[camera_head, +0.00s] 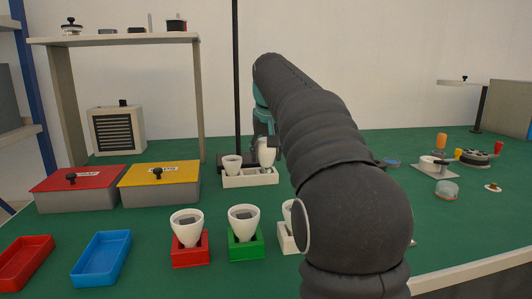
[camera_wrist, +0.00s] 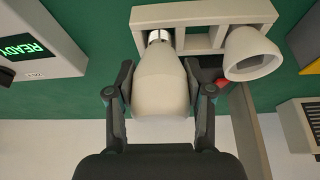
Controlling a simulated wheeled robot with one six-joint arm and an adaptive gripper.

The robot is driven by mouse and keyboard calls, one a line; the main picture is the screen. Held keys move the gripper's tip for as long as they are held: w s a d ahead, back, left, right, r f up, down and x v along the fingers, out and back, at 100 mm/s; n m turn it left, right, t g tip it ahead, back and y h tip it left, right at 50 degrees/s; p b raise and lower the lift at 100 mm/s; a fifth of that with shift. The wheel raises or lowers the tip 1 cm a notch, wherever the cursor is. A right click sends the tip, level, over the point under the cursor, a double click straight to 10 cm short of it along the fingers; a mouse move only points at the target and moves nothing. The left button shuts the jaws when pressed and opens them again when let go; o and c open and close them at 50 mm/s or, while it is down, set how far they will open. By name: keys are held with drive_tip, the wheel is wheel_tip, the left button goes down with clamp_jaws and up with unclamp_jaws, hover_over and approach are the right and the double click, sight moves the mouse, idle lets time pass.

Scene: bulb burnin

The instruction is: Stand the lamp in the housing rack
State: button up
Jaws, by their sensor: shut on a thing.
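The lamp is a pale bulb (camera_wrist: 160,88) with a silver cap, seen in the wrist view between the two fingers of my gripper (camera_wrist: 159,75), which is shut on it. In the head view the lamp (camera_head: 267,153) stands roughly upright, cap down, at the right part of the white housing rack (camera_head: 262,180). The rack (camera_wrist: 205,14) shows in the wrist view too; the lamp's cap is at its left opening, and how deep it sits cannot be told. A white cup-like housing (camera_head: 232,164) stands at the rack's other end, also in the wrist view (camera_wrist: 250,53).
A black post (camera_head: 237,80) rises close behind the rack. Red-lidded (camera_head: 82,186) and yellow-lidded (camera_head: 160,184) bins stand to the left. Cups in red (camera_head: 190,250) and green (camera_head: 245,244) holders stand in front. A box with a READY display (camera_wrist: 32,48) is near the rack.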

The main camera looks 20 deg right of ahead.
drive_tip(key=shift+f+b, duration=0.5)
drive_tip(key=shift+f, duration=0.3)
idle(1.0)
drive_tip(key=o, duration=1.2)
drive_tip(key=v, duration=1.2)
drive_tip(key=shift+a, duration=0.1)
